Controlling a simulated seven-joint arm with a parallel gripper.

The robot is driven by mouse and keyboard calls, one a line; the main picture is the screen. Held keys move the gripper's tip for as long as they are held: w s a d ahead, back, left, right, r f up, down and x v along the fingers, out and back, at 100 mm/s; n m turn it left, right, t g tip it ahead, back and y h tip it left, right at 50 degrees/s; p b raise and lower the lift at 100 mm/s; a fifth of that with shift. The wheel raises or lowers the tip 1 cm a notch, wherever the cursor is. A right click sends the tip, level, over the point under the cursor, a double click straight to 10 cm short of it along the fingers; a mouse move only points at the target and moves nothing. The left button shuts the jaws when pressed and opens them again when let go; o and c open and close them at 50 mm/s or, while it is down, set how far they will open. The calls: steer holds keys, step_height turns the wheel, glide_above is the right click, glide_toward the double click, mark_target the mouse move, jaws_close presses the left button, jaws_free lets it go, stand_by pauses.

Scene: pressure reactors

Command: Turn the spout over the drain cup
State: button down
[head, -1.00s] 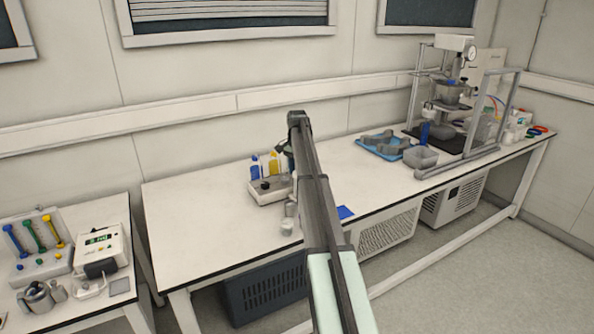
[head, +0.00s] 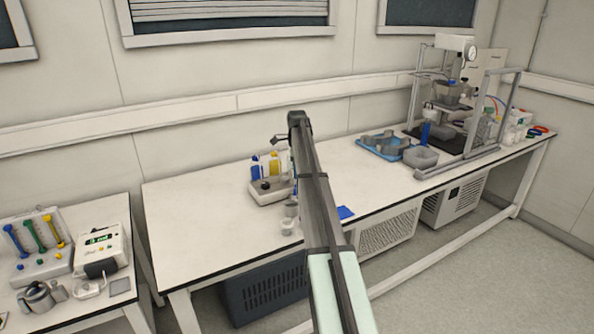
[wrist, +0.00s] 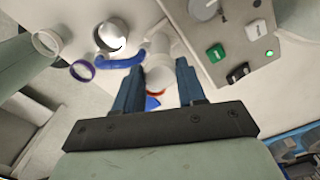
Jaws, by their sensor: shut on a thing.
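In the wrist view my gripper (wrist: 160,68) has its two blue-grey fingers on either side of a pale rounded piece (wrist: 158,77) and is shut on it. A blue curved tube (wrist: 122,63), which looks like the spout, runs left from beside this piece. A round white open vessel (wrist: 112,36) is just beyond the tube; I cannot tell whether the tube's end is over it. A purple-rimmed cup (wrist: 82,70) and a white-rimmed cup (wrist: 46,43) are further left; which one is the drain cup is unclear. In the head view my arm hides the grasp.
A panel with green (wrist: 216,53) and black (wrist: 238,73) buttons is right of my fingers. In the head view blue and yellow bottles (head: 275,163) stand on a pale unit. A blue tray (head: 377,150) and the reactor frame (head: 452,95) are right. The bench's left part is clear.

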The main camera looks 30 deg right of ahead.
steer(key=shift+m, duration=0.8)
steer(key=c, duration=0.6)
jaws_free()
steer(key=shift+c, duration=0.2)
step_height(320, 180, up, 14)
steer(key=shift+f, duration=0.1)
